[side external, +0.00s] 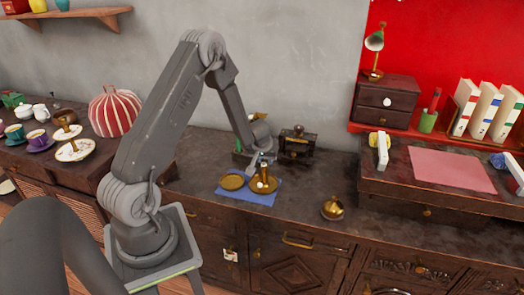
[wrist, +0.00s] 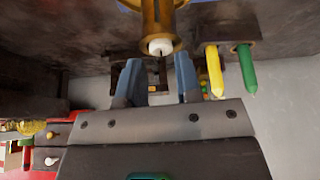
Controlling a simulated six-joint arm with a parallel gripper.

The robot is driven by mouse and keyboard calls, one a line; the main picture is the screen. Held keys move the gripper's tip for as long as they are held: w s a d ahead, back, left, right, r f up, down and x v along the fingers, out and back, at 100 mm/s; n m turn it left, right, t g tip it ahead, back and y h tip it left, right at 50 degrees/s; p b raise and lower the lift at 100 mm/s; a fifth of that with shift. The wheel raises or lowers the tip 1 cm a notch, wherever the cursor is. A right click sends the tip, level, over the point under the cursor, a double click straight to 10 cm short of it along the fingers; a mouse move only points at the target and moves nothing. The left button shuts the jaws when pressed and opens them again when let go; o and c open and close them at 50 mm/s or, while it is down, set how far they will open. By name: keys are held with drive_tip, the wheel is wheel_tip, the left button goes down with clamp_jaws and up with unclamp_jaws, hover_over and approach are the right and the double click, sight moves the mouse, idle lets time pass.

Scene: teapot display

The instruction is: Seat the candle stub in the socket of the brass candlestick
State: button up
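The brass candlestick (wrist: 152,14) is at the top of the wrist view, partly cut off by the frame edge. The white candle stub (wrist: 160,46), with a thin dark wick, shows at the mouth of its socket and appears to sit inside it. How deep it sits is hidden. My gripper (wrist: 159,80) has its two blue-grey fingers apart with nothing clearly held between them. In the side view, my gripper (side external: 257,163) is close to the candlestick (side external: 264,177), above a blue cloth (side external: 258,200), and partly overlaps it.
A brass dish (side external: 232,182) lies left on the cloth. A dark box (side external: 297,146) stands behind, and a round brass pot (side external: 333,208) stands to the right. A yellow candle (wrist: 215,72) and a green candle (wrist: 246,70) show beside my gripper. The counter's front right is mostly clear.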

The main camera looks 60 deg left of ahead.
drive_tip(key=d+r+m+t+h, duration=0.3)
drive_tip(key=d+r, duration=0.8)
drive_tip(key=r, duration=0.3)
drive_tip(key=d+r+m+t+h, duration=0.2)
drive_tip(key=d+r+m+t, duration=0.1)
drive_tip(key=d+r, duration=0.95)
drive_tip(key=s+d+r+m+g+h, duration=0.1)
drive_tip(key=s+d+r+m, duration=0.1)
drive_tip(key=s+d, duration=0.3)
drive_tip(key=s+d+r+m+g+h, duration=0.1)
drive_tip(key=s+d+r+m, duration=0.15)
drive_tip(key=s, duration=0.45)
drive_tip(key=s+a+f+g+y, duration=0.1)
drive_tip(key=s+f+y, duration=0.1)
drive_tip(key=s, duration=0.8)
drive_tip(key=shift+a+n+g+y, duration=0.2)
drive_tip(key=shift+n+g+y, duration=0.2)
drive_tip(key=shift+y, duration=0.3)
